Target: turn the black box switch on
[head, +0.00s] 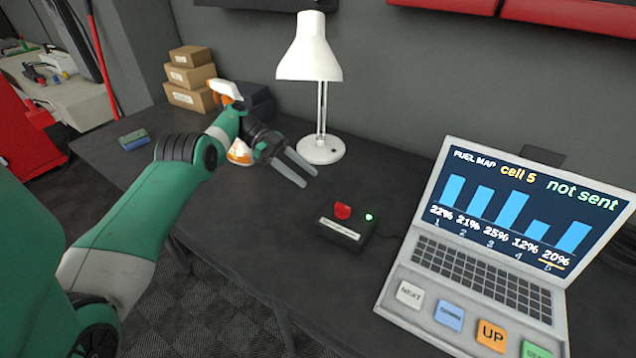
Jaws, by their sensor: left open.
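A small black box (347,235) sits on the dark table in the head view, left of the laptop. On its top are a red switch (343,211) and a small lit green light (369,217). A white label is on its front face. My left gripper (309,177) is open and empty, above the table, to the upper left of the box and apart from it. My right gripper is not in view.
A laptop (480,262) with large coloured keys and a "not sent" screen stands at right. A white lamp (320,148), stacked cardboard boxes (190,78) and a spray bottle (238,152) stand behind. The table (260,235) left of the black box is clear.

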